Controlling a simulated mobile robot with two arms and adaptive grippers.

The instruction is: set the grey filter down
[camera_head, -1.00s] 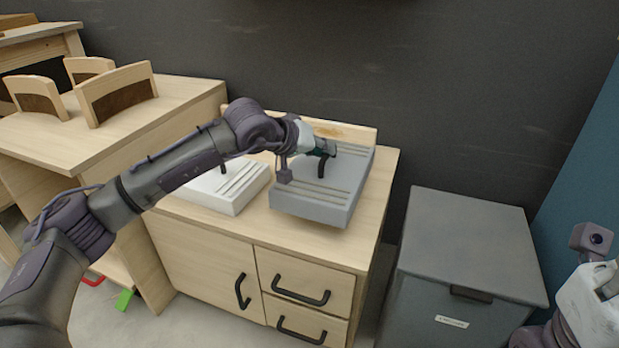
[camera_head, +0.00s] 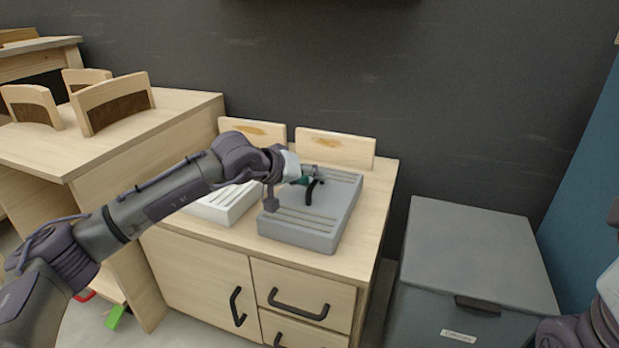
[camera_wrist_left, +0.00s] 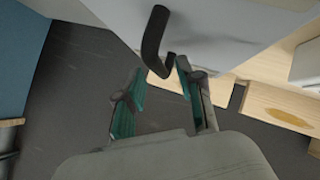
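The grey filter (camera_head: 305,234) is a flat grooved block with a curved black handle (camera_head: 311,191). It lies on the light wooden cabinet top (camera_head: 376,215), apparently flat. My left gripper (camera_head: 305,181) is at the handle, above the block. In the left wrist view, the two teal-padded fingers of my left gripper (camera_wrist_left: 160,78) stand apart. The lower bend of the black handle (camera_wrist_left: 153,45) is by the fingertips, with gaps beside it. The filter's grey face (camera_wrist_left: 225,30) fills the upper part there. Part of my right arm shows at the right edge; its fingers are not seen.
A white grooved block (camera_head: 222,207) is left of the filter, partly behind my left arm. Two wooden boards (camera_head: 335,148) stand along the back. A grey bin (camera_head: 475,245) is to the right, past a gap. A higher wooden desk (camera_head: 95,143) is at left.

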